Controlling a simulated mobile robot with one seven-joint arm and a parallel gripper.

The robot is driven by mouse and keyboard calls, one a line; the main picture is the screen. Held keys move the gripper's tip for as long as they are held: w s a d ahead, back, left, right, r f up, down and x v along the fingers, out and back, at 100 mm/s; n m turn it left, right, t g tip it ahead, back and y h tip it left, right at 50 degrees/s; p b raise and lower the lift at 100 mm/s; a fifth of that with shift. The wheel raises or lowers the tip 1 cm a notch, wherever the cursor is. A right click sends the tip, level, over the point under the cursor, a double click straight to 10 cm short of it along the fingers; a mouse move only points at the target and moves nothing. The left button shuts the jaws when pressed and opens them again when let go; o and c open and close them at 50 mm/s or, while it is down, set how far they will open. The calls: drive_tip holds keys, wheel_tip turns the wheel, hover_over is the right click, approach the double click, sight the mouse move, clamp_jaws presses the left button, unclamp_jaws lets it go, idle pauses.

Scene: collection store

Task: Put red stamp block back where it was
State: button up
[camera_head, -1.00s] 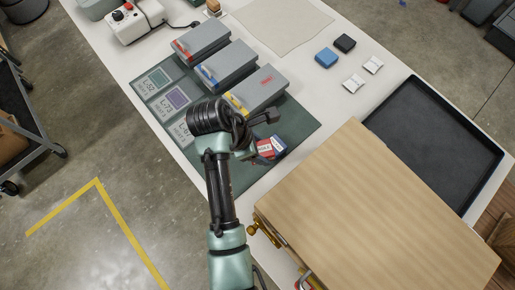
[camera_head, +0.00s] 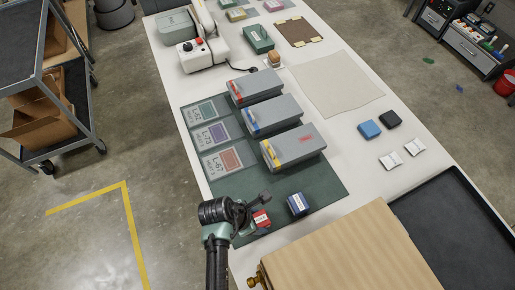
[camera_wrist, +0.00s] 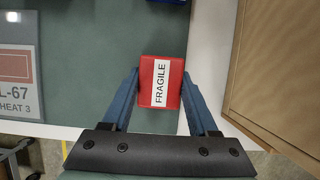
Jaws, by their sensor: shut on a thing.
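The red stamp block (camera_wrist: 160,96) has a white label reading FRAGILE. In the wrist view it sits between the two fingers of my gripper (camera_wrist: 160,100), which is shut on it. In the head view the red block (camera_head: 262,218) is at the front end of the dark green mat (camera_head: 228,186), partly hidden by my gripper (camera_head: 250,212). I cannot tell whether it touches the mat. A blue block (camera_head: 298,204) with a white label stands apart to its right on the mat.
Three grey boxes, the nearest with a yellow mark (camera_head: 293,147), stand on the mat beside printed cards (camera_head: 222,160). A wooden board (camera_head: 345,255) lies close at the right, with a black tray (camera_head: 450,225) beyond. Blue and black pads (camera_head: 369,129) lie farther off.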

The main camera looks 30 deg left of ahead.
drive_tip(key=shift+f, duration=0.5)
drive_tip(key=shift+f, duration=0.2)
drive_tip(key=o, duration=1.1)
drive_tip(key=shift+c, duration=0.2)
drive_tip(key=shift+r, duration=0.15)
